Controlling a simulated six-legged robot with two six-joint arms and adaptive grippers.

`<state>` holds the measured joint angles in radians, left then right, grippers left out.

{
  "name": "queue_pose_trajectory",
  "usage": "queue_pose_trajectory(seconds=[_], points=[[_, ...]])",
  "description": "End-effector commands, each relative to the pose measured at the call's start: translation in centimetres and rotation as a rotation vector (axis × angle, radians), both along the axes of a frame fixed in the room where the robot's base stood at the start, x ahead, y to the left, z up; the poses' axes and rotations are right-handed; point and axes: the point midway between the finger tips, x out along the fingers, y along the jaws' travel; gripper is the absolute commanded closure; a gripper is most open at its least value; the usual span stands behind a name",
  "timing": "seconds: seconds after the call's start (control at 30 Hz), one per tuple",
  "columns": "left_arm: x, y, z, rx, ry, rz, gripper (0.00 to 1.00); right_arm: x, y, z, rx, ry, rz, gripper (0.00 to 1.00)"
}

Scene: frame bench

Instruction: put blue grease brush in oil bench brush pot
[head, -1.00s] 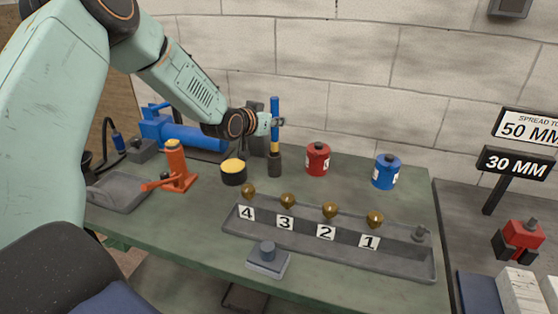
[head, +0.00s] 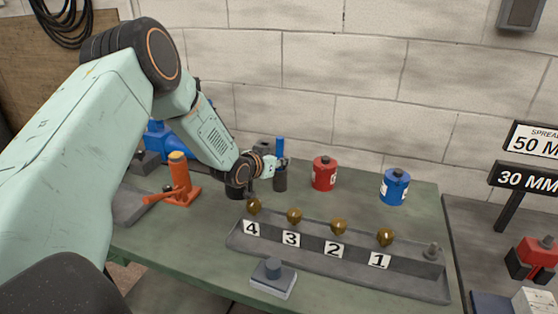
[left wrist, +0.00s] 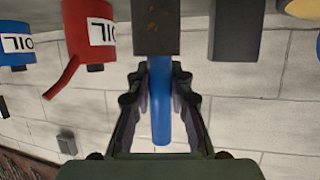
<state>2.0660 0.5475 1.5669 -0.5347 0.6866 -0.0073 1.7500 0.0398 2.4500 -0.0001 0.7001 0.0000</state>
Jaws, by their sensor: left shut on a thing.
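The blue grease brush (head: 280,145) stands upright, its blue handle showing above my left gripper (head: 279,163). In the left wrist view the blue handle (left wrist: 160,105) lies between the two fingers of my left gripper (left wrist: 157,85), which is shut on it. The dark oil bench brush pot (head: 280,181) stands on the bench directly below the gripper; it also shows in the left wrist view (left wrist: 155,28). The lower end of the brush runs down into the pot's mouth and is hidden there. My right gripper is not in view.
A red oil can (head: 324,175) and a blue oil can (head: 394,187) stand to the right. A grey numbered rack (head: 340,262) with several amber pieces lies in front. An orange jack (head: 179,178) stands left. The brick wall (head: 320,90) is close behind.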

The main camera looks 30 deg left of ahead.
Motion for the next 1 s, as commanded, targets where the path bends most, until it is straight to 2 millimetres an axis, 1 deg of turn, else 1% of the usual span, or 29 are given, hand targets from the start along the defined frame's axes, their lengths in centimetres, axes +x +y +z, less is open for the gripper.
queue_pose_trajectory(seconds=[0.03,0.3,0.57,0.67,0.77,0.87,1.0], points=[[0.0,0.0,-0.2,0.000,0.000,0.000,0.79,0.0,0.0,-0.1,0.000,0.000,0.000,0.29],[0.1,0.0,0.0,0.001,-0.002,0.000,0.57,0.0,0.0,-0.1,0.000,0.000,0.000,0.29],[0.1,0.0,0.1,0.001,-0.003,0.000,0.57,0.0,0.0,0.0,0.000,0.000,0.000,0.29],[0.1,0.0,0.5,0.001,-0.004,0.000,0.57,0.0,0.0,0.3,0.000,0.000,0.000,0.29],[-0.9,0.2,0.9,-0.003,-0.003,0.003,0.57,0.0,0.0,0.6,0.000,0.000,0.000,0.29],[-2.4,0.1,1.6,-0.006,-0.004,0.004,0.57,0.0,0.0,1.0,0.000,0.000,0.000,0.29],[-4.9,0.1,2.7,-0.008,-0.004,0.005,0.57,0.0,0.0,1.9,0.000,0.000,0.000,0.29]])
